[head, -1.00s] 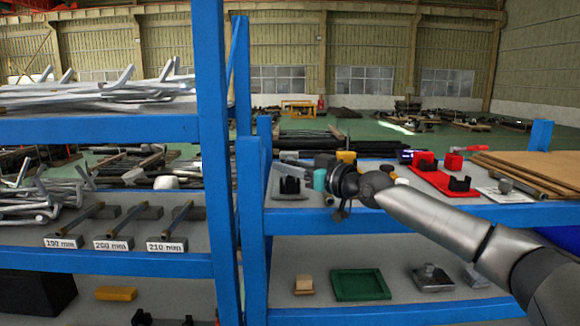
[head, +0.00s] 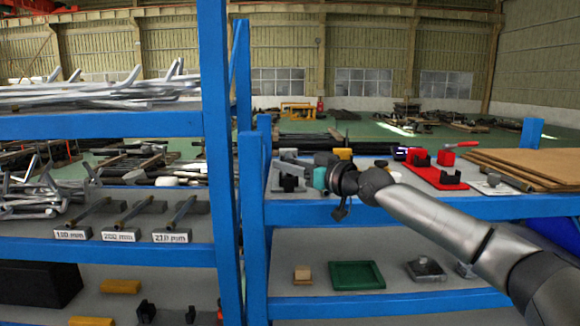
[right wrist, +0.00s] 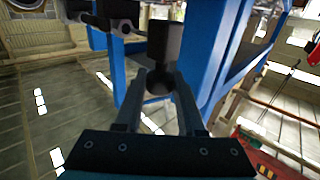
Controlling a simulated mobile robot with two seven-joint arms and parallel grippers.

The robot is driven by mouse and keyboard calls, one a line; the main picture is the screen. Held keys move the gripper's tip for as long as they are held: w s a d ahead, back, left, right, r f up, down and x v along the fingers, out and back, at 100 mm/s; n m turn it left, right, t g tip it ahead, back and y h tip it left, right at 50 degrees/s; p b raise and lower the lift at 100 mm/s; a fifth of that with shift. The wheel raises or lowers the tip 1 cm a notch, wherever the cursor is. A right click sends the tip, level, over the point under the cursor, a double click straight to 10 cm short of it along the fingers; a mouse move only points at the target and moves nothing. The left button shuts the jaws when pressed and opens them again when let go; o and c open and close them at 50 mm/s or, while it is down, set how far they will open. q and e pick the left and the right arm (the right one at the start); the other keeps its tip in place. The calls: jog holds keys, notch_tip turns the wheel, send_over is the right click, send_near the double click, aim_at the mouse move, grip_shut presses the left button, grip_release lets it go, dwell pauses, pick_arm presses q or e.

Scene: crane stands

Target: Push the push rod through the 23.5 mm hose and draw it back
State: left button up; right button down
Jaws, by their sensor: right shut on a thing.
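My right gripper (head: 308,176) is over the upper board of the right-hand blue shelf, near its left end. In the right wrist view its two fingers (right wrist: 158,84) close on a dark cylindrical piece (right wrist: 164,42) with a rounded end. I cannot tell whether this piece is the push rod or the hose. A small black stand (head: 290,184) is on the board just left of the gripper and partly hidden. I cannot make out the 23.5 mm hose for certain. My left gripper is not in view.
A blue post (head: 222,160) divides the shelves. The left shelf holds rods on labelled blocks (head: 121,235). On the right board are a red tray (head: 432,175) and brown boards (head: 520,165). A green tray (head: 357,275) is below.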

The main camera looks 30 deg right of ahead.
jog(key=c, duration=0.9)
grip_release()
jog(key=shift+a+f, duration=0.15)
jog(key=o, duration=0.3)
jog(key=shift+a, duration=0.1)
jog(key=shift+o, duration=0.5)
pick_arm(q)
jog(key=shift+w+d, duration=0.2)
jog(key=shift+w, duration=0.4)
pick_arm(e)
jog(key=shift+s+d, duration=0.3)
jog(key=shift+s, duration=0.2)
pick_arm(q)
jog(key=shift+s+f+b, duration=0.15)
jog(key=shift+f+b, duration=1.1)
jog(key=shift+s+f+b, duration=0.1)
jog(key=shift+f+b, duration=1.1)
pick_arm(e)
jog(key=v, duration=1.4)
